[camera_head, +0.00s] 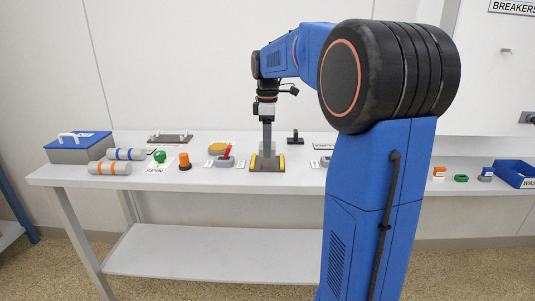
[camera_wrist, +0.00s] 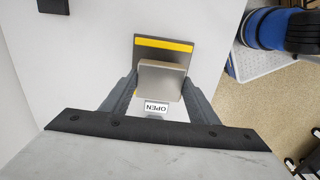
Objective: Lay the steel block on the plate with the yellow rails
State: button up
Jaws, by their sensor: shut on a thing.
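The steel block (camera_wrist: 161,82) is a grey, square-faced piece between the two fingers of my gripper (camera_wrist: 161,80) in the wrist view. The fingers press on its left and right sides. The dark plate with the yellow rails (camera_wrist: 142,52) lies under and beyond the block. In the head view my gripper (camera_head: 267,148) points straight down over the plate (camera_head: 267,168), with a yellow rail on either side. I cannot tell whether the block touches the plate.
An OPEN label (camera_wrist: 156,106) shows between the fingers. On the white table (camera_head: 215,182), a red-handled device (camera_head: 226,160) and a yellow disc (camera_head: 219,148) stand left of the plate. A small black stand (camera_head: 295,137) is behind right. An orange knob (camera_head: 184,161) and capped cylinders (camera_head: 109,168) are farther left.

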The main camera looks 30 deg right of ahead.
jog(key=shift+f, duration=1.7)
jog(key=shift+f, duration=0.15)
jog(key=o, duration=1.3)
notch_tip(320, 180, up, 12)
jog(key=shift+r, duration=0.15)
jog(key=s+a+f+m+t, duration=0.1)
jog(key=s+a+f+m, duration=0.2)
jog(key=s, duration=0.7)
jog(key=s+a+f+m+t, duration=0.2)
jog(key=s+a+f+m, duration=0.2)
jog(key=s+a+f, duration=0.3)
jog(key=s+a+f+m+t, duration=0.1)
jog(key=s+a+f+m, duration=0.3)
jog(key=s+f, duration=0.6)
jog(key=s+a, duration=0.1)
jog(key=s, duration=0.2)
jog(key=shift+a+f+t, duration=0.35)
jog(key=shift+a+t, duration=0.05)
